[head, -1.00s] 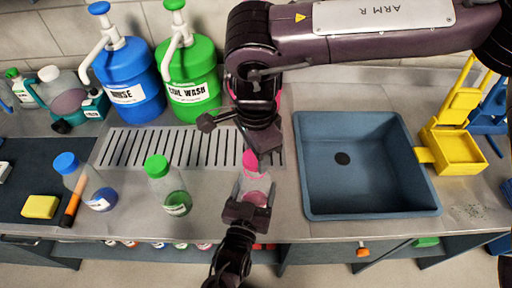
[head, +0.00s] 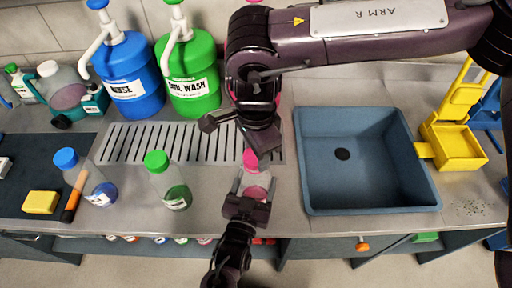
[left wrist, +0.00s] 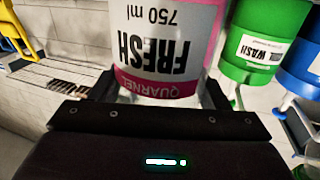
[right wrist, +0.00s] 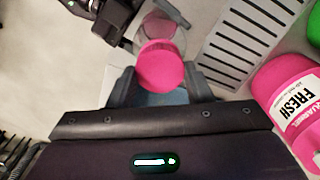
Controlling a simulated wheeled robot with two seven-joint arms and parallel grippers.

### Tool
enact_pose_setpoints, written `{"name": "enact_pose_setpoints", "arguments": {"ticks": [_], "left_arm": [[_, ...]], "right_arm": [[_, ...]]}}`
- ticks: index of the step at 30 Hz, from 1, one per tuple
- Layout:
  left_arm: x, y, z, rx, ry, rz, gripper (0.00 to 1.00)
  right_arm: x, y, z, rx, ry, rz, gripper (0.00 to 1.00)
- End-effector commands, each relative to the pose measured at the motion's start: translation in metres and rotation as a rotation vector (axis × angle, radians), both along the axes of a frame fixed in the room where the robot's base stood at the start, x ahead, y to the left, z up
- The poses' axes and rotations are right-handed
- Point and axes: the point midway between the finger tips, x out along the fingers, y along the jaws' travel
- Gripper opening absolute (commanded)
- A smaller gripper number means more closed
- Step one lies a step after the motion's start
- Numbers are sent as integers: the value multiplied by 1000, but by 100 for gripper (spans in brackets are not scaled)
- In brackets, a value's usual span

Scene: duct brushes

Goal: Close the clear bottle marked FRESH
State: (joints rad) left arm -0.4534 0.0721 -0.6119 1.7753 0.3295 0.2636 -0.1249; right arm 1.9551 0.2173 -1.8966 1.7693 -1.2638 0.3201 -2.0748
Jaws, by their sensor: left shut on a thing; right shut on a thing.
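The clear bottle (head: 257,180) marked FRESH has a pink label band and stands between my left gripper's fingers in front of the drain grate. My left gripper (head: 252,190) is shut on its body. The label (left wrist: 160,50) reads upside down in the left wrist view; the bottle's top is out of that view. My right gripper (head: 258,148) is shut on the pink cap (head: 250,158), directly over the bottle's mouth. The cap (right wrist: 160,66) also shows between the fingers in the right wrist view, with the bottle (right wrist: 158,28) beyond it. I cannot tell whether the cap is seated; the mouth is hidden.
A green-capped bottle (head: 170,185) and a blue-capped bottle (head: 92,183) stand to the left. Blue (head: 130,80) and green (head: 190,85) pump jugs stand behind the grate (head: 150,143). A pink FRESH jug (right wrist: 285,95) is mostly behind my right arm. The sink (head: 365,160) is right.

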Motion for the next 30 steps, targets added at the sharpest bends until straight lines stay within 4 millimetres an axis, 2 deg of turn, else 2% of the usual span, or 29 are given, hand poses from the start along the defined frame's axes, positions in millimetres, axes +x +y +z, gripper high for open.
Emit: {"name": "enact_pose_setpoints", "arguments": {"ticks": [8, 9, 14, 17, 30], "left_arm": [[0, 0, 0, 0, 0, 0, 28], [0, 0, 0, 0, 0, 0, 6], [0, 0, 0, 0, 0, 0, 6], [0, 0, 0, 0, 0, 0, 6], [0, 0, 0, 0, 1, 0, 6]], "right_arm": [[0, 0, -6, 0, 1, 0, 25], [0, 0, -7, 0, 0, 0, 25], [-1, 1, -7, 2, 2, -81, 25], [-1, 1, -7, 3, 3, -263, 25], [-3, 1, -6, 2, 1, -1313, 25]]}}
